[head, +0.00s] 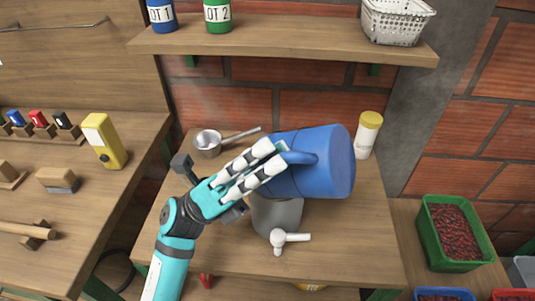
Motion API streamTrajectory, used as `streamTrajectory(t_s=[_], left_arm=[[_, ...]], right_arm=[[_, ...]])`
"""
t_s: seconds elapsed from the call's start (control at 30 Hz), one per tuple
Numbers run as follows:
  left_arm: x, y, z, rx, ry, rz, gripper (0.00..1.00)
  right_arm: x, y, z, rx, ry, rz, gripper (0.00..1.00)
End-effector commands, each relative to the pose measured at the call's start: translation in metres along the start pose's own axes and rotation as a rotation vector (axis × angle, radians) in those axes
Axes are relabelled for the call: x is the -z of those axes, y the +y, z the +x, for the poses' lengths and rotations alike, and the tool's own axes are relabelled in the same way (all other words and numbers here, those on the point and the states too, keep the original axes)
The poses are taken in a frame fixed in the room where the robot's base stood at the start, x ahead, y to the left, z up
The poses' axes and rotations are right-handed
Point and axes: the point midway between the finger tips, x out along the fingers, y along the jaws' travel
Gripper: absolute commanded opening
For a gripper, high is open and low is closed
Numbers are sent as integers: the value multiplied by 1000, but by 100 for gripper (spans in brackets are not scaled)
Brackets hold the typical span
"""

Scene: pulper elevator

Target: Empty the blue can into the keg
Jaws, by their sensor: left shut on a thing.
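The blue can (325,165) is tipped on its side above the grey keg (278,216) in the middle of the bench. Its flat round end faces right, and its other end is hidden behind my fingers. My left gripper (281,158) is shut on the can's handle. The keg stands upright with a white tap (284,238) on its front. The can and gripper cover the keg's top, so I cannot tell whether anything pours. My right gripper is out of view.
A small metal pan (208,143) and a yellow-lidded jar (368,134) stand behind on the bench (345,250). A shelf (290,42) hangs above. A yellow device (104,141) sits on the left table. A green crate of red beans (433,240) is at right. The bench's front right is clear.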

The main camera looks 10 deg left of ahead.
Motion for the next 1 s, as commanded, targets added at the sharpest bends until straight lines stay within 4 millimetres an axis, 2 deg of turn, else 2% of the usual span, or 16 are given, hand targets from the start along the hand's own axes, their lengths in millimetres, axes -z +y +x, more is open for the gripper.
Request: streamTrajectory(t_s=[0.47, 1.0], left_arm=[[0, -1, 2, -3, 12, 4, 0], [20, -7, 42, -146, 449, 138, 0]], right_arm=[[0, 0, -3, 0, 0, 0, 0], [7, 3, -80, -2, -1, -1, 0]])
